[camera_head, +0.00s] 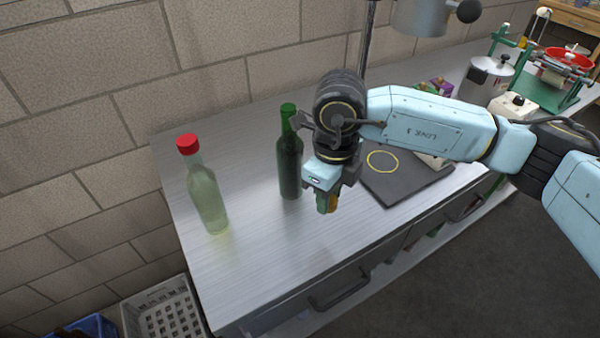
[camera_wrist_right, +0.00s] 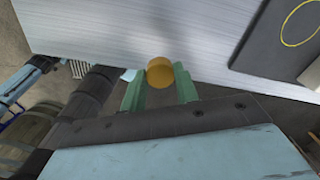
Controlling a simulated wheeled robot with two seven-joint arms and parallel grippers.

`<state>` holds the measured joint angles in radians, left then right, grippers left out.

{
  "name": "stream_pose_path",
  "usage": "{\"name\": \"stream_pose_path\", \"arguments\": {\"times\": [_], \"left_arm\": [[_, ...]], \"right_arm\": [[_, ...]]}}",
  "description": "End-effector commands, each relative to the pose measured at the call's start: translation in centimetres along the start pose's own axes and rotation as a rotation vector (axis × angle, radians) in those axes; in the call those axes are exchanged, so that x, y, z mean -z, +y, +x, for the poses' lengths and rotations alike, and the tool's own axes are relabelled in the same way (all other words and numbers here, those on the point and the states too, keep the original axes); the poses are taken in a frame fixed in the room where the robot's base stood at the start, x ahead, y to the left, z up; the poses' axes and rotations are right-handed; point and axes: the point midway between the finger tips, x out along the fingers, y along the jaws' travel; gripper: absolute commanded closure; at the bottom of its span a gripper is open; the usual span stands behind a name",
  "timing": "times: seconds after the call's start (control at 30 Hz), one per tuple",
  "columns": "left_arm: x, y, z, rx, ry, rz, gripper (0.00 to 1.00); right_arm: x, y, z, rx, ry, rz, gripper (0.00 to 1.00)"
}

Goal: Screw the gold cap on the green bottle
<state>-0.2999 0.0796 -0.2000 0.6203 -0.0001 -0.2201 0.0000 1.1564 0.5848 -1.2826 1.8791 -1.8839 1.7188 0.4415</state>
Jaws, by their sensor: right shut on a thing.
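The dark green bottle (camera_head: 289,165) stands upright on the metal bench in the head view, with no gold cap on its neck. My right gripper (camera_head: 327,203) hangs just right of and in front of the bottle, fingers down and apart from it. In the right wrist view, the green fingers (camera_wrist_right: 160,88) are shut on the gold cap (camera_wrist_right: 160,72), which shows as a round gold disc between the tips. Only a sliver of the cap shows in the head view. My left gripper does not show in the head view.
A pale bottle with a red cap (camera_head: 208,195) stands at the left of the bench. A dark mat (camera_head: 405,185) with a yellow ring lies right of my gripper. A white crate (camera_head: 165,312) stands on the floor. The bench (camera_head: 250,255) is clear in front.

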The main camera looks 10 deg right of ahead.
Motion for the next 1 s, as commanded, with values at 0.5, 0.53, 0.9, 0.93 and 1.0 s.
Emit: {"name": "stream_pose_path", "arguments": {"times": [0.5,0.53,0.9,0.93,1.0], "left_arm": [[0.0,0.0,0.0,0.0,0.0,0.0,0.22],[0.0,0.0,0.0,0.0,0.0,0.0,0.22],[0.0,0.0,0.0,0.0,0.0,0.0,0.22],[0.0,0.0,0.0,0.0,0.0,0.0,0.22],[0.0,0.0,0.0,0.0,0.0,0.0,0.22]], "right_arm": [[2.0,-3.2,-0.9,0.0,0.0,-1.086,0.9],[2.2,-3.4,-0.9,0.0,0.0,-1.15,0.9],[3.7,-5.4,-1.6,0.001,0.0,-1.926,0.9],[3.8,-5.6,-1.7,0.001,0.0,-1.981,0.9],[4.1,-5.9,-1.8,0.002,0.0,-2.097,0.9]]}}
